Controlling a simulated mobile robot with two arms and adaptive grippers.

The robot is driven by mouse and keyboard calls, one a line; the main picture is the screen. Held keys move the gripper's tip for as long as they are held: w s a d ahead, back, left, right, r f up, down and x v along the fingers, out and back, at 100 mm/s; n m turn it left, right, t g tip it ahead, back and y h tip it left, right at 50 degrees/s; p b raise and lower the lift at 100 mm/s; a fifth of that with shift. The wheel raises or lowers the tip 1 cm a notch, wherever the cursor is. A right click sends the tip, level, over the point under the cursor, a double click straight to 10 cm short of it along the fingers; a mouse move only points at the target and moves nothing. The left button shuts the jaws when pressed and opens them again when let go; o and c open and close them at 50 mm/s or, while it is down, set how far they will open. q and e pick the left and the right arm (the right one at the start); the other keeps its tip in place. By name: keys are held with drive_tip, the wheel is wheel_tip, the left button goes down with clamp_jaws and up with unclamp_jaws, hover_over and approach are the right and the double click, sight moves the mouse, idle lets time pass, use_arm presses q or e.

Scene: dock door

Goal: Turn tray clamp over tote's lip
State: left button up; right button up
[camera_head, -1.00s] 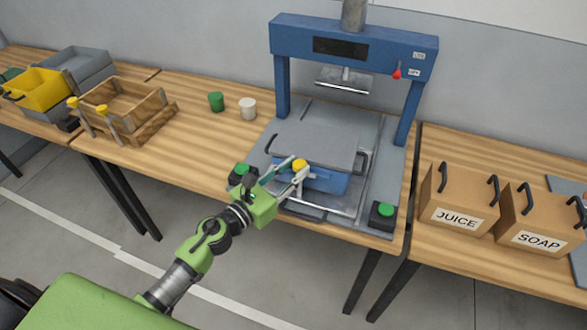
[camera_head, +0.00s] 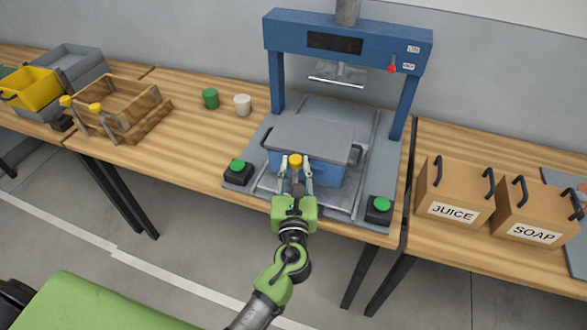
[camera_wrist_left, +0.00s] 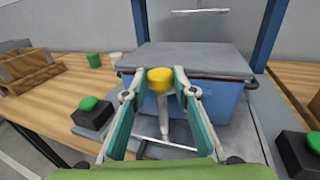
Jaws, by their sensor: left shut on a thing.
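A blue tote (camera_head: 323,174) with a grey lid (camera_head: 312,138) sits on the metal plate of the press. The tray clamp's yellow knob (camera_head: 295,160) stands at the tote's front side, left of its middle, on a light metal stem (camera_wrist_left: 165,118). My left gripper (camera_head: 294,165) is shut on the clamp, with one finger on each side just below the knob; the wrist view shows the same. The clamp's arm is hard to make out, so I cannot tell whether it lies over the lip. My right gripper is not in view.
The blue press frame (camera_head: 345,37) stands over the tote. Green buttons flank it at the left (camera_head: 237,166) and right (camera_head: 381,204). Green (camera_head: 210,98) and white (camera_head: 242,105) cups stand left, beside a wooden crate (camera_head: 120,105). JUICE (camera_head: 453,190) and SOAP (camera_head: 535,211) boxes stand right.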

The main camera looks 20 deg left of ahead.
use_arm(q)
drive_tip(key=shift+d+n+g+y, duration=0.1)
drive_tip(key=shift+n+g+y, duration=0.2)
drive_tip(key=shift+n+y, duration=0.3)
drive_tip(key=o, duration=0.8)
drive_tip(key=shift+o, duration=0.2)
drive_tip(key=v, duration=1.2)
